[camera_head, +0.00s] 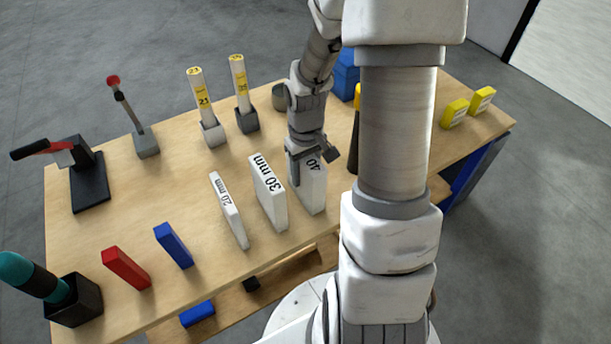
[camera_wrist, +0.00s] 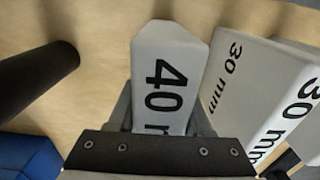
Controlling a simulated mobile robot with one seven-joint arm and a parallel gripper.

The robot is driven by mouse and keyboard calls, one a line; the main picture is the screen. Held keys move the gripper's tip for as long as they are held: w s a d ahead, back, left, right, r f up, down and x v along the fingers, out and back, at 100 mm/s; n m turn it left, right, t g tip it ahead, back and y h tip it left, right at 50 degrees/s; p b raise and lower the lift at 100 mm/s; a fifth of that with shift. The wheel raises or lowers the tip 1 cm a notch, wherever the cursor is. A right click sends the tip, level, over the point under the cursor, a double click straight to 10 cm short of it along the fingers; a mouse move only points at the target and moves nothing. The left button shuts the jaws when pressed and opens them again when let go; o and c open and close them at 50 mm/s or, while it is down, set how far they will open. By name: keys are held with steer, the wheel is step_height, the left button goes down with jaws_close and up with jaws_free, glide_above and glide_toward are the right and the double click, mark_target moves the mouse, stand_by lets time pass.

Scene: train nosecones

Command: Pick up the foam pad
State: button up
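Three white foam pads stand upright on the wooden table, marked 20 mm (camera_head: 229,211), 30 mm (camera_head: 269,193) and 40 mm (camera_head: 314,194). My gripper (camera_head: 312,166) is over the top of the 40 mm pad, pointing down, with a finger on either side of it. In the wrist view the 40 mm pad (camera_wrist: 168,75) lies between the fingers (camera_wrist: 165,118), which are spread about as wide as the pad. I cannot make out firm contact. The 30 mm pad (camera_wrist: 262,85) is close on the right there. The gripper's dark body hides the end of the label.
A dark cylinder (camera_wrist: 38,78) is close to the left in the wrist view. Red (camera_head: 126,268) and blue (camera_head: 173,245) blocks stand near the table's front. Labelled tubes (camera_head: 202,105) stand in holders behind. Yellow blocks (camera_head: 455,112) are at the right. My arm hides part of the table.

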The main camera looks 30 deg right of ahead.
jaws_close()
steer(key=shift+r, duration=0.1)
